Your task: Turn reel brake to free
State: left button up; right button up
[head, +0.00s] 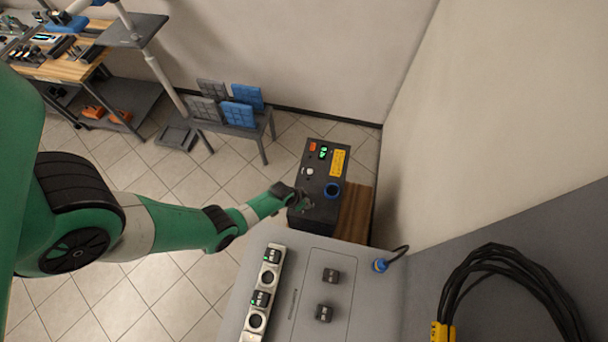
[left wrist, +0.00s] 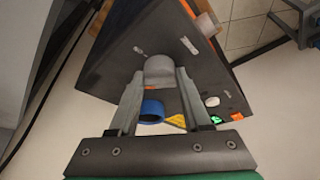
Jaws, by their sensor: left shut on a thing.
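A black box (head: 317,212) stands on a wooden surface near the wall. In the left wrist view, a grey rounded knob (left wrist: 160,70) sticks out from its dark face (left wrist: 120,70), with small white marks on either side. My left gripper (left wrist: 160,82) has its two fingers closed around this knob. In the head view the left gripper (head: 302,198) is at the near left edge of the box top and hides the knob. The knob's exact angle is hard to read. My right gripper is in neither view.
The box top carries a blue ring (head: 332,190), a yellow label (head: 338,162), a green display (head: 323,152) and a white button (head: 309,171). A grey cabinet with a power strip (head: 262,290) stands in front. Black cable (head: 500,262) hangs at right. Tiled floor lies open at left.

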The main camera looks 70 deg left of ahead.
pick_arm(q)
grip_shut()
jog(key=shift+n, duration=0.3)
jog(key=shift+w+d+f+n+y+b, duration=0.1)
jog(key=shift+n+y+b, duration=0.35)
jog(key=shift+n, duration=0.75)
jog(key=shift+n+g+y+b, duration=0.4)
jog(key=shift+n+g, duration=0.05)
jog(key=shift+n, duration=0.65)
jog(key=shift+n+g+y+b, duration=0.35)
jog(key=shift+n+g+b, duration=0.1)
jog(key=shift+n, duration=0.65)
jog(key=o, duration=0.9)
grip_release()
